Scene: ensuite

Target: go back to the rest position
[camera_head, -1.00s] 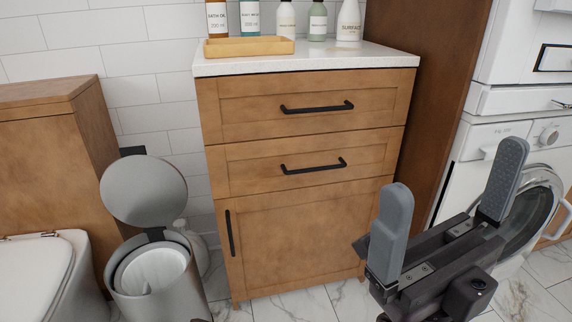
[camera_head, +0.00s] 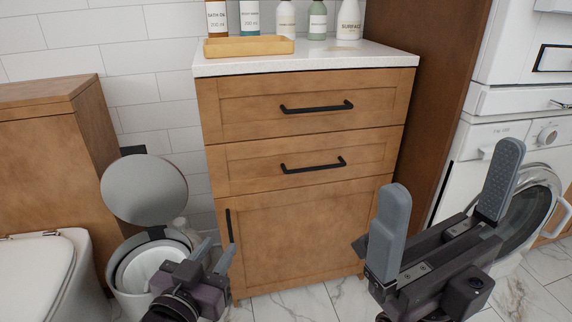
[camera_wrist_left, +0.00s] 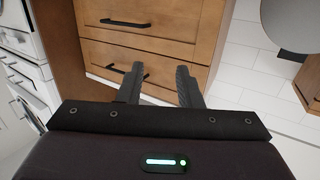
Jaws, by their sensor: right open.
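My left gripper (camera_head: 216,247) is low in the head view, in front of the bin and the cabinet's lower left. Its two fingers also show in the left wrist view (camera_wrist_left: 159,68), apart with nothing between them. My right gripper (camera_head: 453,170) is at the lower right of the head view, its fingers wide apart and empty. It is in front of the cabinet's right side and the washing machine.
A wooden cabinet (camera_head: 300,220) with black handles stands in the middle. Bottles and a wooden tray (camera_head: 250,46) are on its white top. An open-lidded bin (camera_head: 144,189) and a toilet (camera_head: 40,275) stand left. A washing machine (camera_head: 490,140) is at right.

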